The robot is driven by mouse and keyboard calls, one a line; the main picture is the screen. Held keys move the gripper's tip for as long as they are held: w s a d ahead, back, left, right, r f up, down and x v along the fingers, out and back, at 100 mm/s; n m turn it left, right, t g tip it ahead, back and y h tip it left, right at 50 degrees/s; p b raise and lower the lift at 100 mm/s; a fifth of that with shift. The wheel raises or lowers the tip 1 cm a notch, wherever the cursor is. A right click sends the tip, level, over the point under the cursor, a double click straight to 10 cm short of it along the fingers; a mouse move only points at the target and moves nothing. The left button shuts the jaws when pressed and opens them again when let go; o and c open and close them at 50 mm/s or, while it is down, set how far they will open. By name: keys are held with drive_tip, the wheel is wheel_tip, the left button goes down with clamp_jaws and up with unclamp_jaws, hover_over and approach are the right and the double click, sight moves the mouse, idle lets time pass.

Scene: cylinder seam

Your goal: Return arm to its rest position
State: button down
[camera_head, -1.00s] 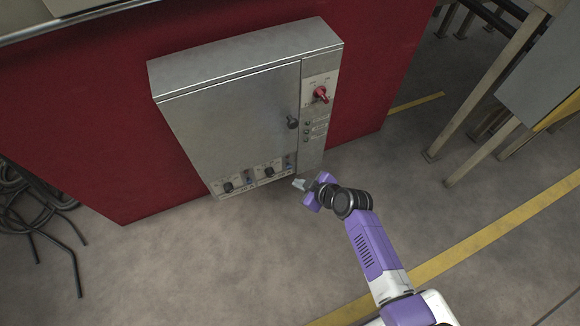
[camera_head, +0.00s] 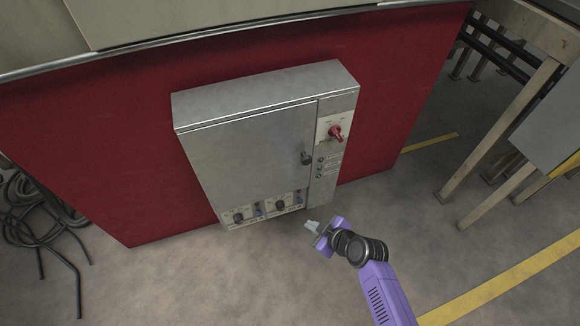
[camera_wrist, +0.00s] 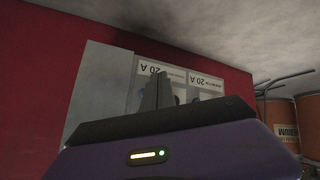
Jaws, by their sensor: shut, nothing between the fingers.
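My purple arm reaches up from the lower right in the head view. My gripper (camera_head: 311,225) is just below the lower right corner of the grey control cabinet (camera_head: 245,155), apart from it as far as I can tell. Its fingers are together and hold nothing. In the wrist view my gripper (camera_wrist: 163,92) points toward the cabinet (camera_wrist: 105,80), whose labels marked 20 A appear upside down. The cabinet door is shut. Its dark knob (camera_head: 306,158) and red rotary switch (camera_head: 335,132) show on the right side.
The cabinet is fixed to a red wall (camera_head: 420,60). Black cables (camera_head: 45,220) lie on the floor at left. Beige posts (camera_head: 500,140) stand at right. Orange drums (camera_wrist: 282,118) show in the wrist view. The floor in front of the cabinet is clear.

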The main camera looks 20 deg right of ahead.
drive_tip(key=d+r+m+t+h, duration=0.3)
drive_tip(key=d+r+m+t, duration=0.15)
drive_tip(key=r, duration=0.55)
drive_tip(key=s+a+r+m, duration=0.1)
drive_tip(key=s+a+r, duration=0.1)
drive_tip(key=s+r, duration=0.7)
drive_tip(key=s+a+r+m+t, duration=0.1)
drive_tip(key=s+r, duration=0.4)
drive_tip(key=s, duration=0.8)
drive_tip(key=s+a+r+m, duration=0.1)
drive_tip(key=s+a+r, duration=0.1)
drive_tip(key=s+r, duration=0.75)
wheel_tip(320, 180, up, 30)
drive_tip(key=s+p, duration=0.1)
drive_tip(key=p, duration=3)
drive_tip(key=shift+p, duration=0.4)
